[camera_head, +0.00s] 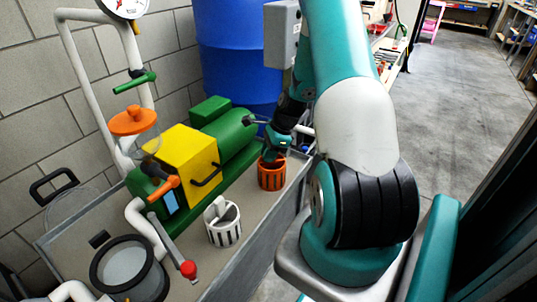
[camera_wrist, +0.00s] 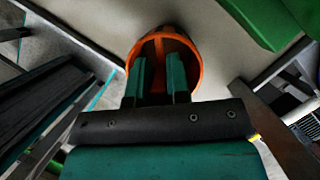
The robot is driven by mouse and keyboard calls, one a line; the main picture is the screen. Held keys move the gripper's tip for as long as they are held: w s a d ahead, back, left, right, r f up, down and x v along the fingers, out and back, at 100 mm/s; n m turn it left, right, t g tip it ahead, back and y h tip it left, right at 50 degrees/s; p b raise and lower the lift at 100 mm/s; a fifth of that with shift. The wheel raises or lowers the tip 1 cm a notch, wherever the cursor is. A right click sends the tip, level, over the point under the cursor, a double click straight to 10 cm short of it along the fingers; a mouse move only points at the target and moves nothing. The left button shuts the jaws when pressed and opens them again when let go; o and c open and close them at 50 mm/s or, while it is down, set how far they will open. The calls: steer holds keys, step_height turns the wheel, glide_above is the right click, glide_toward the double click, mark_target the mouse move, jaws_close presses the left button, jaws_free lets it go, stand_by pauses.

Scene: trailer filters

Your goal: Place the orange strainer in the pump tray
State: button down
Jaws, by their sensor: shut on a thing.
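The orange strainer (camera_head: 271,176) is a slotted basket near the right end of the grey pump tray (camera_head: 262,221). My gripper (camera_head: 276,155) is above it, pointing down. In the wrist view the strainer (camera_wrist: 188,50) shows as an orange ring with an inner divider. My gripper's teal fingers (camera_wrist: 160,78) reach inside the ring and are shut on a part of the strainer, apparently the divider. The strainer looks upright and lies within or just above the tray. I cannot tell whether its base touches the tray floor.
A white strainer (camera_head: 223,222) stands in the tray, left of the orange one. The green and yellow pump (camera_head: 186,153) lies behind them. A round dark-rimmed pot (camera_head: 128,268) is at front left. A blue barrel (camera_head: 240,55) stands behind. The tray's side wall runs close to the orange strainer.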

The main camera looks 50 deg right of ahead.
mark_target(277, 160)
steer(key=shift+f, duration=0.15)
steer(key=c, duration=1.1)
jaws_free()
steer(key=shift+p+v, duration=0.55)
steer(key=shift+v, duration=3.4)
steer(key=w+a+r+n, duration=0.1)
steer(key=a+r+n, duration=0.35)
steer(key=a, duration=0.35)
steer(key=w+a+r+n+g, duration=0.1)
steer(key=a+r+n, duration=0.3)
steer(key=a+n, duration=0.3)
steer(key=w+a+r+n, duration=0.2)
steer(key=a+r+n, duration=0.25)
steer(key=a, duration=0.45)
steer(key=s+a+r+n+g, duration=0.1)
steer(key=s+a+r+n, duration=0.2)
steer(key=s+a+n, duration=0.5)
steer(key=s+a+r+n+g, duration=0.1)
steer(key=s+a+r+n, duration=0.3)
steer(key=s+a+n, duration=0.5)
steer(key=shift+s+a+r+y, duration=0.25)
steer(key=shift+s+a+y, duration=0.05)
steer(key=shift+s, duration=0.05)
